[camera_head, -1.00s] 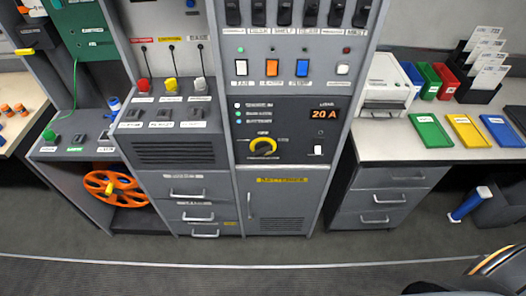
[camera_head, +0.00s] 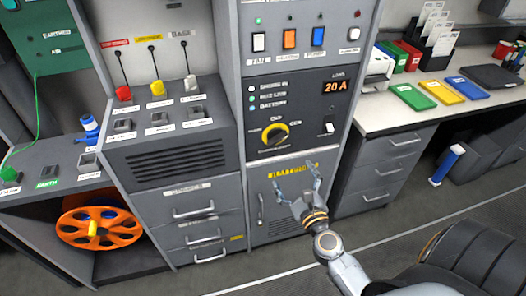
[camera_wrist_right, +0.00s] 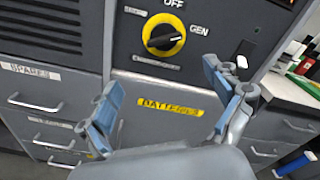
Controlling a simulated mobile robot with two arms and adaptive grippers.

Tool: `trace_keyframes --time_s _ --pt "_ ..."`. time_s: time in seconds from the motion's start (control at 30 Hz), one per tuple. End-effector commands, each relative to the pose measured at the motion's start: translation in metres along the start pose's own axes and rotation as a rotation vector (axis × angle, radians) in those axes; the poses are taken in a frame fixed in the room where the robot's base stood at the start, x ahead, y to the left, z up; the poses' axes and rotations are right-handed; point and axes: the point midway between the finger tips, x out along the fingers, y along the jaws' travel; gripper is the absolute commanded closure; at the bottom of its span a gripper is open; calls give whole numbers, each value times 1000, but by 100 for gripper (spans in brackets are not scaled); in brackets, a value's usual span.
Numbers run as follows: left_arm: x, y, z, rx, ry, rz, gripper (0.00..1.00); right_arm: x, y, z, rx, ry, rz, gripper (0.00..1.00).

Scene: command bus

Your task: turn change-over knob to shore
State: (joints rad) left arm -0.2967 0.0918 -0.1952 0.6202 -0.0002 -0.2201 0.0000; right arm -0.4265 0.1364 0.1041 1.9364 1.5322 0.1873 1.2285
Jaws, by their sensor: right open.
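The change-over knob (camera_head: 275,133) is a black knob on a yellow ring, on the dark panel above the batteries door. In the right wrist view the knob (camera_wrist_right: 163,38) sits at the upper middle, with "OFF" above it and "GEN" to its right; the label at its left is too small to read. My right gripper (camera_head: 295,180) is open and empty, below the knob in front of the batteries door. Its two spread fingers (camera_wrist_right: 165,95) show in the right wrist view, below the knob and apart from it. My left gripper is not in view.
The batteries door (camera_head: 265,205) has a vertical handle at its left. A white switch (camera_head: 328,129) and a "20 A" display (camera_head: 335,87) are right of the knob. Drawers (camera_head: 195,212) stand to the left; a counter (camera_head: 385,115) with trays is at the right.

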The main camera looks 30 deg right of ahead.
Motion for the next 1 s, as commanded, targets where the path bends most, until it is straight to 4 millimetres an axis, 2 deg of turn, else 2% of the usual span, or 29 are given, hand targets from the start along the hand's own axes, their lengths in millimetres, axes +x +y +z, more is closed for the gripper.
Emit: trace_keyframes --time_s 0.17,0.33,0.5,0.7,0.83,1.0 --pt "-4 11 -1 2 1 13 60 12 -7 6 36 -9 -14 9" --pt "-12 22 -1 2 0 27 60 44 -7 8 33 -11 -12 9" --pt "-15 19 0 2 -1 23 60 81 -7 7 30 -9 -12 9" --pt "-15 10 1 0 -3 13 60 117 -6 6 31 -9 -11 9" --pt "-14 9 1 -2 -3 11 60 131 -6 5 30 -8 -11 9" --pt "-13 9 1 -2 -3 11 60 138 -6 5 30 -7 -10 9"
